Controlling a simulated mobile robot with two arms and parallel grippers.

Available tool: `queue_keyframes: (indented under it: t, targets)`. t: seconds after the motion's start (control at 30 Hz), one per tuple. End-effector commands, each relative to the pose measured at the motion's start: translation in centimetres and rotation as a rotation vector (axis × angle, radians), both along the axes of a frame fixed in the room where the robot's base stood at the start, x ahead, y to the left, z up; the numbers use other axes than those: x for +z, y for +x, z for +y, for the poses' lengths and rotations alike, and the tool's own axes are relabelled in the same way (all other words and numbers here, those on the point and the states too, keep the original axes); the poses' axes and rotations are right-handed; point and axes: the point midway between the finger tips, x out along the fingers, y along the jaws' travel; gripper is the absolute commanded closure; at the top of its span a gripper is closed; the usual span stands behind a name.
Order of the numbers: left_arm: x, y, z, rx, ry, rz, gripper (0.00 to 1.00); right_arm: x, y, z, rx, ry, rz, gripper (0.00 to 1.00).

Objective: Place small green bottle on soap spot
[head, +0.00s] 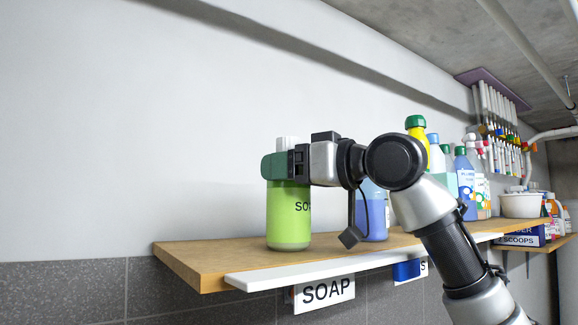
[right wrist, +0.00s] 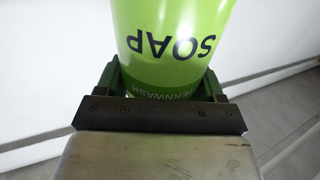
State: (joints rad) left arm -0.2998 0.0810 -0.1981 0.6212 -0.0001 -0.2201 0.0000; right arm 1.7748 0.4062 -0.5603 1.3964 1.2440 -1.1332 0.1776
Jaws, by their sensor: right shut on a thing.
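The small green bottle (head: 288,218) stands upright at the left end of the wooden shelf, its base at or just above the board. My right gripper (head: 280,167) is shut around its upper part, just under the white cap. In the right wrist view the bottle (right wrist: 172,35) fills the space between the fingers, with the word SOAP upside down. The soap spot is marked by a white SOAP label (head: 325,293) under the shelf's front edge, slightly right of the bottle. My left gripper is not in view.
The wooden shelf (head: 200,262) has a white front strip (head: 300,272). A blue bottle (head: 372,215) stands behind my right arm. Several bottles and a white tub (head: 520,205) are farther right. The shelf's left end is clear.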

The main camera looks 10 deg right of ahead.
Motion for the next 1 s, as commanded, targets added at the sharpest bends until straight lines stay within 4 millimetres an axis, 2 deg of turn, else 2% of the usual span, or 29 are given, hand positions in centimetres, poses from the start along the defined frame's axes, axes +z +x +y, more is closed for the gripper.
queue_keyframes:
  t: [0.33, 0.37, 0.5, 0.83, 1.0]
  targets:
    - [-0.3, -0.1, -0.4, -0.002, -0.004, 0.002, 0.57, -0.3, -0.1, 0.0, 0.001, 0.001, -0.003, 0.77]
    - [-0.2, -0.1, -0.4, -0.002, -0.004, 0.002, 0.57, -0.3, -0.1, 0.0, 0.001, 0.000, -0.001, 0.29]
    - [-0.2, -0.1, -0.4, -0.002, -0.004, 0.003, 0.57, -0.2, 0.0, 0.0, 0.000, 0.000, -0.001, 0.07]
    - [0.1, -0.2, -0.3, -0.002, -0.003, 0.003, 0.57, 0.2, 0.0, 0.0, 0.000, 0.001, -0.002, 0.06]
    - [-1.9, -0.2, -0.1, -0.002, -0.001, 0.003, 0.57, -0.4, -1.7, -1.6, -0.001, 0.002, -0.005, 0.06]
